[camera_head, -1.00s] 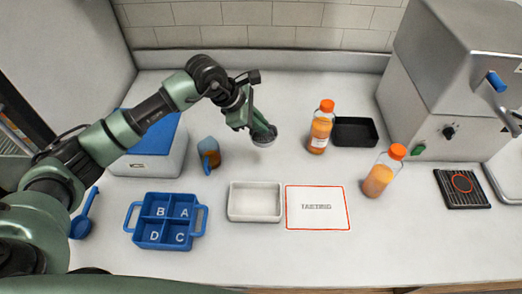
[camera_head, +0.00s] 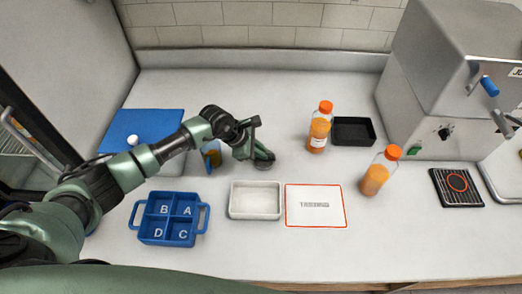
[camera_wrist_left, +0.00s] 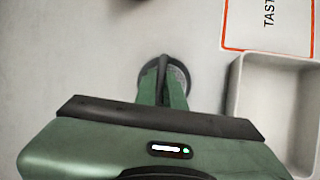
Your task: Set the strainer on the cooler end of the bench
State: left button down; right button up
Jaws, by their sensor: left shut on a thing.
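The strainer (camera_head: 265,161), a small round grey mesh piece, is held by my left gripper (camera_head: 254,150) over the middle of the bench (camera_head: 350,258), behind the white tray. My left gripper is shut on it, and its fingers cover part of it. In the left wrist view the strainer's mesh and rim (camera_wrist_left: 180,75) show beyond the fingers. I cannot tell whether it touches the bench. My right gripper is not in view.
A jug (camera_head: 212,158) stands partly behind my left arm. A blue lettered tray (camera_head: 190,198), a white tray (camera_head: 235,207) and a tasting mat (camera_head: 316,218) lie along the front. Two orange-capped bottles (camera_head: 319,130) (camera_head: 376,177) and a black tray (camera_head: 371,136) are to the right.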

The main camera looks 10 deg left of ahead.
pick_arm(q)
jog(key=c, duration=1.9)
grip_release()
jog(key=shift+f, duration=0.15)
jog(key=o, duration=0.4)
jog(key=shift+r, duration=0.2)
jog(key=b+v, duration=0.2)
jog(key=v, duration=1)
jog(key=shift+d, duration=0.1)
